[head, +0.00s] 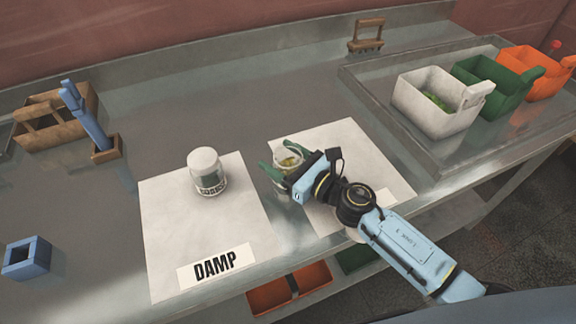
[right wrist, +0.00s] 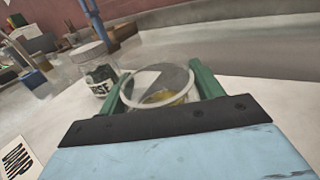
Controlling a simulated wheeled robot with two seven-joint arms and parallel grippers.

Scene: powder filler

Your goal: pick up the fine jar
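A clear jar (head: 289,164) with yellowish contents stands at the left edge of the right white sheet. I cannot read its label. My right gripper (head: 277,157) reaches over it with its two green fingers apart, one on each side. In the right wrist view the jar's round rim (right wrist: 160,80) sits between the fingers, with no clear sign of a grip. My left gripper is not in view.
The left sheet (head: 160,215) carries a "DAMP" sign (head: 216,266). White (head: 440,119), green (head: 515,98) and orange (head: 550,85) bins stand on a tray at right. A wooden caddy (head: 45,125), blue tool (head: 88,117) and blue block (head: 27,259) are at left.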

